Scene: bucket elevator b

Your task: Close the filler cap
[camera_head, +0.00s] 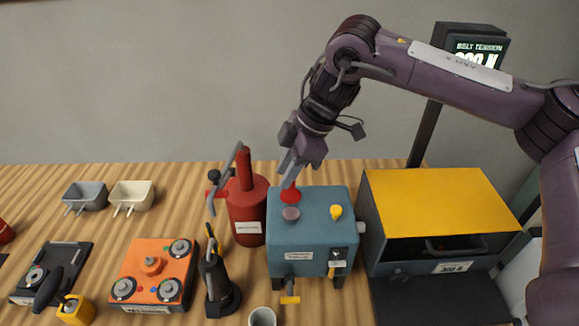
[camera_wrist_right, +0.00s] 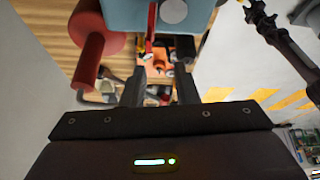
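A blue gearbox-like box (camera_head: 312,235) stands on the wooden table; its corner also shows at the top of the wrist view (camera_wrist_right: 120,12). A red cap (camera_head: 291,195) is at the box's rear left top edge, just behind a round grey disc (camera_head: 291,213). In the wrist view the cap looks like a thin red upright piece (camera_wrist_right: 150,28), beside the grey disc (camera_wrist_right: 173,11). My right gripper (camera_head: 287,174) points down just above and behind the red cap. Its two fingers (camera_wrist_right: 159,75) are apart with nothing seen clamped between them. My left gripper is out of view.
A red cylinder with a handle (camera_head: 247,205) stands close left of the box. A yellow knob (camera_head: 336,212) sits on the box top. A yellow-topped cabinet (camera_head: 440,200) is to the right. An orange panel (camera_head: 155,268) and a black hand tool (camera_head: 217,282) are at left.

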